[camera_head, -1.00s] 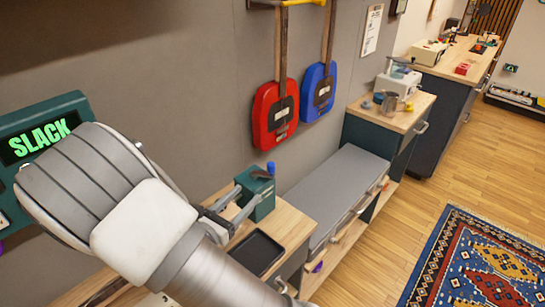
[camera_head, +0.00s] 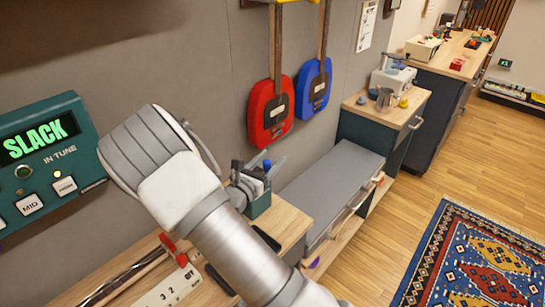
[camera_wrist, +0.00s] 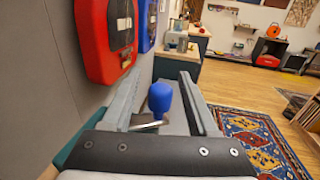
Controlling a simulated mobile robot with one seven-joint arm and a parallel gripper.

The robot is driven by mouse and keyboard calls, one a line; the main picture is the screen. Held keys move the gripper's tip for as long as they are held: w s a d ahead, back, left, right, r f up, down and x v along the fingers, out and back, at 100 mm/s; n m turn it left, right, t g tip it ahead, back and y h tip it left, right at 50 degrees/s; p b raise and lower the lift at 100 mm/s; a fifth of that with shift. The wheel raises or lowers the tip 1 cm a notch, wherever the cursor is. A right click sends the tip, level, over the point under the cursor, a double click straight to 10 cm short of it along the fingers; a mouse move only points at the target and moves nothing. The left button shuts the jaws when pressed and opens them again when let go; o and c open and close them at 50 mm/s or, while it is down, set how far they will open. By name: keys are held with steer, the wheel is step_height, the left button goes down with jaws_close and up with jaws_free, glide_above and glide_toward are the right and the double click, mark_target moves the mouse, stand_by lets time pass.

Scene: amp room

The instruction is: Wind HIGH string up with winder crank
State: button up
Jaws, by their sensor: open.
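The winder is a green box (camera_head: 262,205) on the wooden bench, partly hidden behind my gripper. Its crank has a blue knob (camera_head: 267,164) on top. In the wrist view the blue knob (camera_wrist: 160,98) stands between the two grey fingers of my gripper (camera_wrist: 168,86), with a metal crank arm (camera_wrist: 147,126) below it. My gripper (camera_head: 260,170) is open around the knob; I cannot tell if a finger touches it. The tuner (camera_head: 60,160) on the wall at left reads SLACK in green. The string itself cannot be made out.
A red guitar-like body (camera_head: 270,115) and a blue one (camera_head: 315,88) hang on the wall behind. A grey padded bench (camera_head: 335,185) is to the right. A red-handled tool (camera_head: 173,250) and a numbered card (camera_head: 172,287) lie on the bench in front. The floor at right is clear around a rug (camera_head: 465,265).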

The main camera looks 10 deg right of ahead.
steer(key=shift+w+d, duration=0.5)
jaws_close()
